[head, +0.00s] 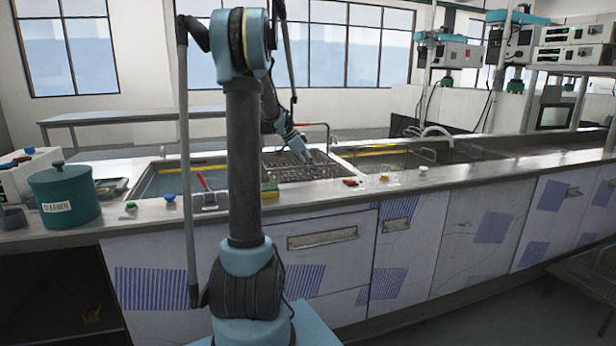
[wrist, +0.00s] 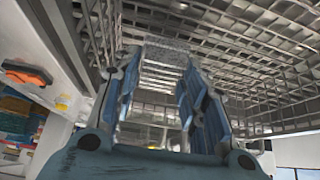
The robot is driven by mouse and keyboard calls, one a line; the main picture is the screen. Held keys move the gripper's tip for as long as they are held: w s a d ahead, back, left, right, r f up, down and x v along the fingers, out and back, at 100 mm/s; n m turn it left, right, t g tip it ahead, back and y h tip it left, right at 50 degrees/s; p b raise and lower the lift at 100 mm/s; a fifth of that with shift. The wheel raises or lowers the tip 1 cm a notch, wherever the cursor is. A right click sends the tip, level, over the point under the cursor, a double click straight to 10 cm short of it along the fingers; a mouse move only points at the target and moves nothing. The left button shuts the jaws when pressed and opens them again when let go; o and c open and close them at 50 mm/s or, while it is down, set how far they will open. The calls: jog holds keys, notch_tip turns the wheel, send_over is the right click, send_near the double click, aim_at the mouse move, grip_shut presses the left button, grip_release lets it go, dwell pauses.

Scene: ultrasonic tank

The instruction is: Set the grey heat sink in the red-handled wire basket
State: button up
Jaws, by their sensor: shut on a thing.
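The wire basket (head: 322,172) is a metal mesh basket set in a tank behind the counter's front edge, with a red handle (head: 312,125) at its back. My gripper (head: 300,150) reaches down over the basket's mesh, fingers low. In the wrist view, the two blue fingers of my gripper (wrist: 162,75) are shut on a grey block, the heat sink (wrist: 165,58), held at the tips. The basket's wire mesh (wrist: 240,50) fills the background there. In the head view the heat sink is too small to tell. I cannot tell if it touches the mesh.
An open tank (head: 185,180) lies left of the basket and another basin (head: 375,160) to its right. Small coloured pieces, including an orange-red one (head: 350,181), lie along the front ledge. A teal lidded pot (head: 65,195) stands at far left.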

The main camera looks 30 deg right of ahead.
notch_tip(320, 180, down, 3)
jog(key=shift+f, duration=0.2)
jog(key=o, duration=0.8)
jog(key=shift+o, duration=0.2)
jog(key=shift+r, duration=0.1)
jog(key=v, duration=1.2)
jog(key=shift+s, duration=0.15)
